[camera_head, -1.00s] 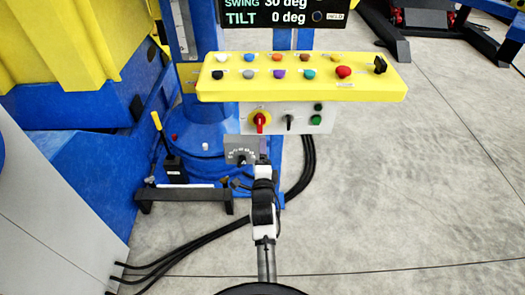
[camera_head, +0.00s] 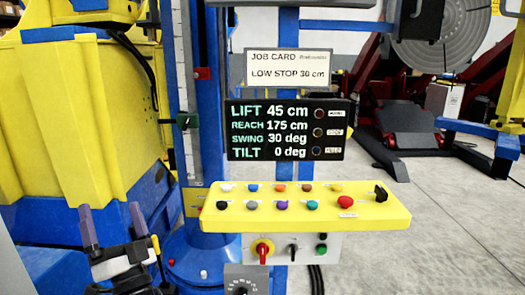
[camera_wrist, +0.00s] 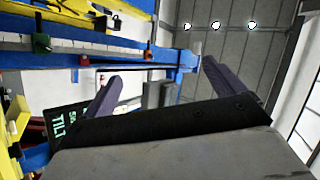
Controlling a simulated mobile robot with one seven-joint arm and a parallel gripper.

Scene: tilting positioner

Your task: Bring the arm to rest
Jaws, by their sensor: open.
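My gripper (camera_head: 112,212) is at the lower left of the head view, its two purple-tipped fingers apart and pointing up. Nothing is between them. It is left of the yellow control panel (camera_head: 375,216) and does not appear to touch it. In the wrist view my gripper (camera_wrist: 160,72) also shows its fingers spread and empty, with the blue column behind them.
The display (camera_head: 290,130) reads lift 45 cm, reach 175 cm, swing 30 deg, tilt 0 deg. A job card (camera_head: 288,68) above reads low stop 30 cm. A yellow machine body (camera_head: 90,120) stands behind my gripper. Open floor (camera_head: 450,220) lies right.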

